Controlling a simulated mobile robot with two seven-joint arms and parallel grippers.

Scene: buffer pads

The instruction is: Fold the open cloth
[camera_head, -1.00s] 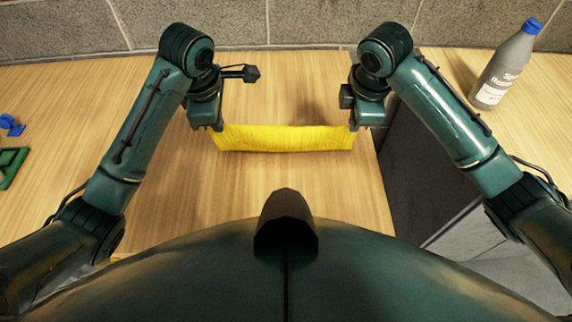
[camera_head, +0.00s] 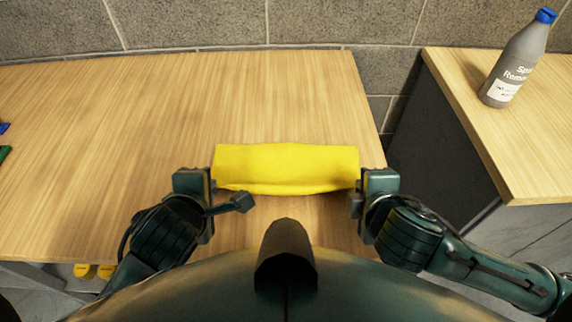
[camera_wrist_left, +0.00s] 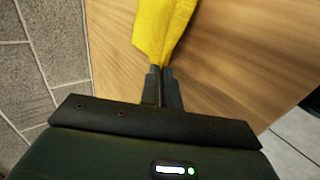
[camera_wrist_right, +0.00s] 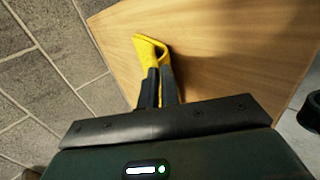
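The yellow cloth (camera_head: 287,167) is a wide strip stretched between my two grippers, in the head view near the table's front. Its near edge sags slightly, and I cannot tell whether it touches the table. My left gripper (camera_head: 213,184) is shut on its left end; the pinched cloth (camera_wrist_left: 161,30) shows beyond the fingertips (camera_wrist_left: 161,70) in the left wrist view. My right gripper (camera_head: 359,185) is shut on its right end. In the right wrist view the cloth (camera_wrist_right: 146,46) bends over in a loop at the fingertips (camera_wrist_right: 160,72).
The wooden table (camera_head: 110,120) is clear behind and left of the cloth. A grey bottle with a blue cap (camera_head: 515,62) stands on a separate counter (camera_head: 540,135) at right, across a gap. Blue and green items (camera_head: 4,150) show at the left edge. A stone wall (camera_head: 190,22) is behind.

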